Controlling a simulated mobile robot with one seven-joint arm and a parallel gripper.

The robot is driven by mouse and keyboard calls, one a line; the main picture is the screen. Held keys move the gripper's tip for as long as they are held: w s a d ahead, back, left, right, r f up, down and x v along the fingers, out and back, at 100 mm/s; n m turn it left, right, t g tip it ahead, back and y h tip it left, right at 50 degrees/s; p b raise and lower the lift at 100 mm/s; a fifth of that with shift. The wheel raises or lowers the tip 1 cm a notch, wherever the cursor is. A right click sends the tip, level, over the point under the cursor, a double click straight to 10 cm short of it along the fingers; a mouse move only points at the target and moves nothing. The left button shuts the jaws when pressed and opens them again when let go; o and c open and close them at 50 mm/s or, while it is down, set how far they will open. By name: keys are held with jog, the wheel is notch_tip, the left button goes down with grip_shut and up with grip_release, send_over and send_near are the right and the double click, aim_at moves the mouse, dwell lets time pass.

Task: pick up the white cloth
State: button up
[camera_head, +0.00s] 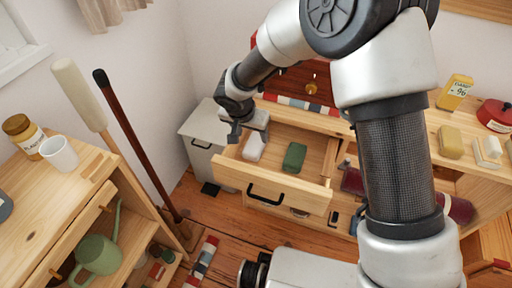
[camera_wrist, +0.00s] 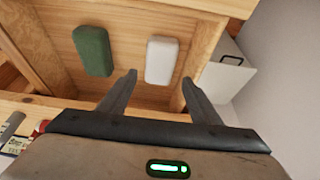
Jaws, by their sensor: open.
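The white cloth (camera_head: 254,147) looks like a rounded white block lying in the open wooden drawer, toward the drawer's left side. It also shows in the wrist view (camera_wrist: 162,58), just beyond and between my fingertips. My gripper (camera_head: 249,134) is over the left part of the drawer. In the wrist view my gripper (camera_wrist: 160,80) is open, with one finger to each side of the cloth's near end. Nothing is held. Whether the fingers are level with the cloth or above it I cannot tell.
A green block (camera_head: 294,157) lies beside the cloth in the drawer (camera_head: 272,190), to its right in the head view. The drawer's walls enclose both. A grey-white cabinet (camera_head: 202,143) stands left of the drawer. Yellow blocks (camera_head: 451,142) sit on the wooden top at right.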

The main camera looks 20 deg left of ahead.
aim_at(255, 143)
jog(key=b+x, duration=0.1)
jog(key=x, duration=0.8)
jog(key=shift+f+b, duration=0.25)
jog(key=shift+b, duration=0.5)
jog(key=c, duration=0.8)
